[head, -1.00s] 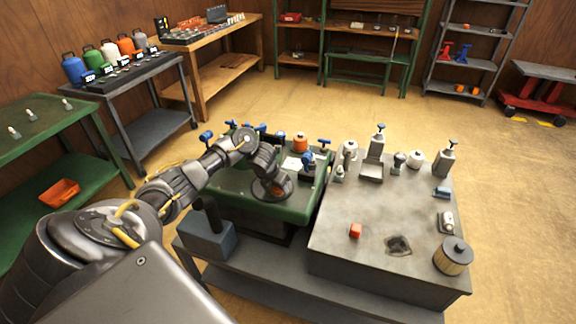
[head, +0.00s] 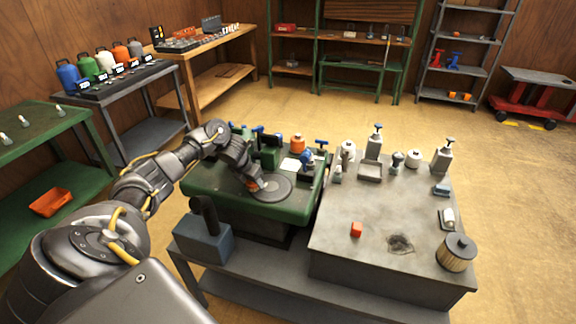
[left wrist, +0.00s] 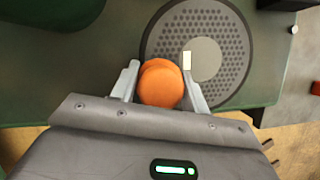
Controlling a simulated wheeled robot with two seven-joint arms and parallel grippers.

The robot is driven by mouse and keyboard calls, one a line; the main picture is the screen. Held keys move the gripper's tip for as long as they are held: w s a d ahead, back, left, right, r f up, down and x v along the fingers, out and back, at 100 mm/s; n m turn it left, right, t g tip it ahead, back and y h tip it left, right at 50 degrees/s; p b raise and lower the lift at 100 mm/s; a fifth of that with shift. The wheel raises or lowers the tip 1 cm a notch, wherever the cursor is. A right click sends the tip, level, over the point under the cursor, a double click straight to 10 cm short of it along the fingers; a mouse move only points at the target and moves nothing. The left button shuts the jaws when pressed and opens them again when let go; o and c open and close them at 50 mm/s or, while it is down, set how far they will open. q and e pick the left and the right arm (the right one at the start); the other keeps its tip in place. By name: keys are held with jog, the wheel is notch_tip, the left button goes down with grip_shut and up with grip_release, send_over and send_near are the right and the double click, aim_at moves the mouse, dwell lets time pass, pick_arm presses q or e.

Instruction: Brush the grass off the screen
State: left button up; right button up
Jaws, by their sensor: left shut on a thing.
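The screen is a round grey disc (head: 280,190) on the green machine deck. In the left wrist view the perforated disc (left wrist: 226,52) has a dark rim and a plain pale centre. My left gripper (head: 257,185) is low over the left part of the disc. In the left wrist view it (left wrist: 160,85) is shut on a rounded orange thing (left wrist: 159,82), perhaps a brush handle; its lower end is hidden. I see no clear grass on the visible part of the disc. My right gripper is not in view.
Blue-topped clamps (head: 258,136), an orange container (head: 297,143) and other small parts stand behind the disc. A blue-grey box (head: 203,240) stands front left.

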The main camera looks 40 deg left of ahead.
pick_arm(q)
notch_tip(320, 180, up, 3)
jog(key=shift+w+f+p, duration=0.1)
jog(key=shift+p, duration=0.2)
jog(key=shift+d+r+p, duration=0.1)
jog(key=shift+r+p, duration=2.05)
jog(key=shift+r, duration=0.65)
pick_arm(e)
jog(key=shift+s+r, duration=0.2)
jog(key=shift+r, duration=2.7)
